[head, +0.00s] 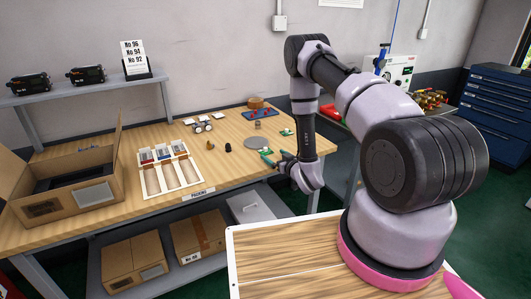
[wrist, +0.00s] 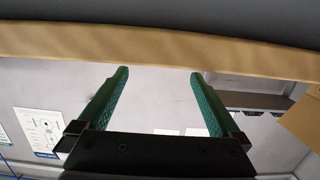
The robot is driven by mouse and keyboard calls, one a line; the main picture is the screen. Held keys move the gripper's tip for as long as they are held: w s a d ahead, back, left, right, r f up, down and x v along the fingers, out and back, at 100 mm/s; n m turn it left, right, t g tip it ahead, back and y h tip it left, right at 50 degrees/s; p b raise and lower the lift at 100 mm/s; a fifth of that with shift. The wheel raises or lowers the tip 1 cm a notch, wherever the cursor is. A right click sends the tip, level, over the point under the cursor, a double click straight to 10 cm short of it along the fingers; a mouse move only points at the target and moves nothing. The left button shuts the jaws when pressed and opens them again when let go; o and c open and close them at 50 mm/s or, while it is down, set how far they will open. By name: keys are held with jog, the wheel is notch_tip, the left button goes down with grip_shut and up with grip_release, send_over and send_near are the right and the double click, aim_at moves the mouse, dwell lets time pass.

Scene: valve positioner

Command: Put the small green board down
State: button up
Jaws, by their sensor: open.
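A small green board (head: 286,132) lies flat on the right part of the wooden workbench, near its right edge. A second small green and white piece (head: 268,151) shows beside my fingertips; whether it is a board is too small to tell. My gripper (head: 272,156) is over or at the bench's front right edge, with its green fingers pointing toward the bench. In the wrist view my gripper (wrist: 159,73) has its two green fingers wide apart with nothing between them. No board shows in the wrist view.
The workbench (head: 240,180) also holds a grey disc (head: 238,143), a white compartment tray (head: 165,170), small dark parts and an open cardboard box (head: 70,185). A shelf (head: 80,91) stands behind. In the wrist view the bench edge (wrist: 160,45) crosses above the fingertips.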

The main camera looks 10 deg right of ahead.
aim_at(267, 149)
jog(key=x, duration=0.8)
jog(key=shift+w+f, duration=0.1)
jog(key=c, duration=1.5)
jog(key=shift+o, duration=0.2)
